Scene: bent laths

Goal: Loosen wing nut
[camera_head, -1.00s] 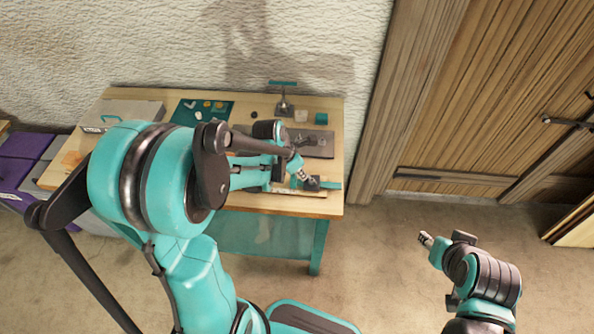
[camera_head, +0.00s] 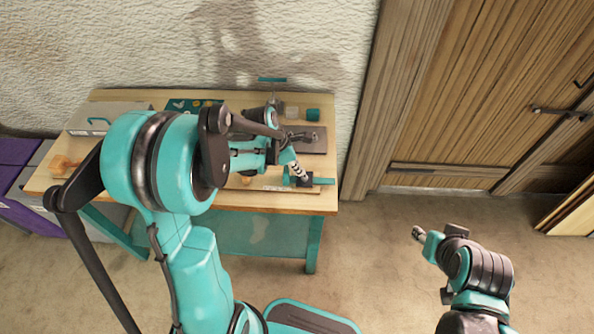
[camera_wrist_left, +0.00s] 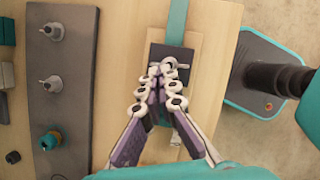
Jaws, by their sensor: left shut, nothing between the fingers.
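A small metal wing nut (camera_wrist_left: 172,65) sits on a dark block (camera_wrist_left: 183,62) in the left wrist view, at the fingertips of my left gripper (camera_wrist_left: 164,72). The fingers are together with nothing between them; whether they touch the nut I cannot tell. A teal strip (camera_wrist_left: 178,18) runs up from the block. In the head view my left gripper (camera_head: 301,175) points down at the dark block (camera_head: 306,182) near the bench's front right, where the nut is too small to make out. My right gripper (camera_head: 418,233) is over the floor, too small to read.
A grey plate (camera_wrist_left: 60,85) with metal pegs and a teal knob (camera_wrist_left: 50,140) lies left of the block. The wooden bench (camera_head: 65,180) also holds a grey case (camera_head: 85,120) and a teal cup (camera_head: 312,114). My left arm hides much of the bench.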

